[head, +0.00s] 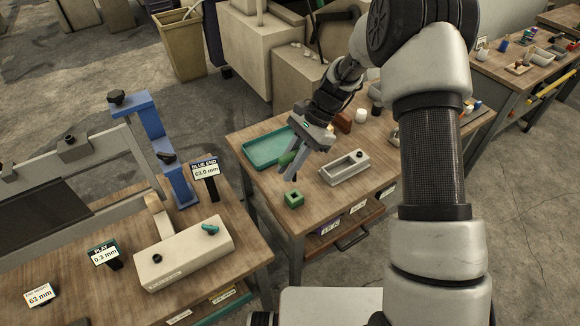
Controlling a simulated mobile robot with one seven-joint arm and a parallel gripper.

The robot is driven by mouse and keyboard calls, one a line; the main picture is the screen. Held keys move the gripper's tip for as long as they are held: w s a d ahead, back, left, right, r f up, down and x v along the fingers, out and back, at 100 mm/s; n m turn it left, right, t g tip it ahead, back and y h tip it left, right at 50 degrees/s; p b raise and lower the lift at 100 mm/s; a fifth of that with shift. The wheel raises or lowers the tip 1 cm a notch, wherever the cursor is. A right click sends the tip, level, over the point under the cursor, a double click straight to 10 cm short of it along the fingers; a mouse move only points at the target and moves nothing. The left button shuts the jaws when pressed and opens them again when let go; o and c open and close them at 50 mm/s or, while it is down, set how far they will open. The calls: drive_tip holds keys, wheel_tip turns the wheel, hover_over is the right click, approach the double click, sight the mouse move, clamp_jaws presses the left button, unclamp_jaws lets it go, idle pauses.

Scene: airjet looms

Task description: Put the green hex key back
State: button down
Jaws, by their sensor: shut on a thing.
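My gripper (287,172) is above the middle table, pointing down, with its fingers near the right edge of the teal tray. It is shut on a small green piece (287,158), which looks like the green hex key; the fingers hide most of it. A green square block (294,199) with a dark opening in its top stands on the table just below and in front of the fingertips, apart from them. The teal tray (262,159) lies behind and left of the gripper and looks empty.
A grey metal box (345,168) stands right of the green block. The left table bears a pale block (184,254) with a teal knob, a blue upright (158,140) and small display signs (205,168). Small items stand behind my gripper. Bare tabletop surrounds the green block.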

drive_tip(key=shift+r, duration=0.1)
drive_tip(key=b, duration=0.3)
hover_over(289, 198)
drive_tip(key=shift+f, duration=2.9)
drive_tip(key=shift+f, duration=0.15)
drive_tip(key=shift+f+b, duration=1.5)
drive_tip(key=shift+f, duration=0.7)
drive_tip(key=c, duration=0.8)
unclamp_jaws()
drive_tip(key=shift+o, duration=0.2)
drive_tip(key=shift+r, duration=0.15)
drive_tip(key=p+v, duration=0.5)
drive_tip(key=v, duration=0.4)
drive_tip(key=shift+w+d+r, duration=0.15)
drive_tip(key=shift+d+r, duration=0.05)
drive_tip(key=shift+r, duration=0.1)
